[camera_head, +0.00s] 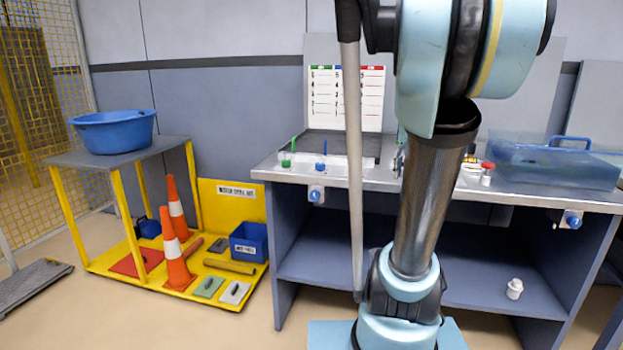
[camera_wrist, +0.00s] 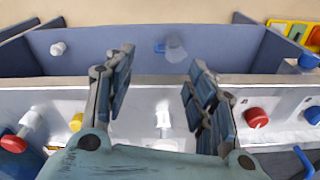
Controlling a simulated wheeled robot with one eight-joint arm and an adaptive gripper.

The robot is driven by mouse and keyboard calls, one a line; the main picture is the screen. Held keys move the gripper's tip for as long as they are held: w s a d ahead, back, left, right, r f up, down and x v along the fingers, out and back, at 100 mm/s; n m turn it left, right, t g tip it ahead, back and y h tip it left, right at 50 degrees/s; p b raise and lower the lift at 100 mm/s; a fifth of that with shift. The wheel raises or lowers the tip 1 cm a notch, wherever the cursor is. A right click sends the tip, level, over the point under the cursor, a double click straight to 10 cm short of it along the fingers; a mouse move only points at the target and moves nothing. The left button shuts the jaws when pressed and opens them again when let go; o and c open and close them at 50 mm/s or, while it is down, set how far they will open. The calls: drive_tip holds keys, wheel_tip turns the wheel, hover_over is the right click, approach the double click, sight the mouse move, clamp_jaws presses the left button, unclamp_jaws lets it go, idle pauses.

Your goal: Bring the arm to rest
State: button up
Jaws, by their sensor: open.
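My gripper (camera_wrist: 161,58) is open in the wrist view, its two fingers apart with nothing between the fingertips. It is over the metal bench top (camera_wrist: 230,98), which shows below and between the fingers. My arm fills the middle right of the head view, and its upper links run out of the top of the picture. My gripper does not show in the head view.
A bench (camera_head: 265,172) carries a clear blue tank (camera_head: 545,160) and a red knob (camera_head: 488,166). A white cup-like part (camera_head: 514,289) is on its lower shelf. At left are a blue basin (camera_head: 115,130), orange cones (camera_head: 175,250) and a blue bin (camera_head: 249,242).

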drive_tip(key=s+a+f+n, duration=0.3)
drive_tip(key=s+a+f, duration=0.2)
drive_tip(key=s+f, duration=0.3)
drive_tip(key=s+a+f+n+t, duration=0.1)
drive_tip(key=s+a+f+n, duration=0.2)
drive_tip(key=s+a+f, duration=0.2)
drive_tip(key=s+f, duration=0.3)
drive_tip(key=f, duration=0.2)
drive_tip(key=shift+a+f, duration=0.25)
drive_tip(key=shift+a, duration=0.05)
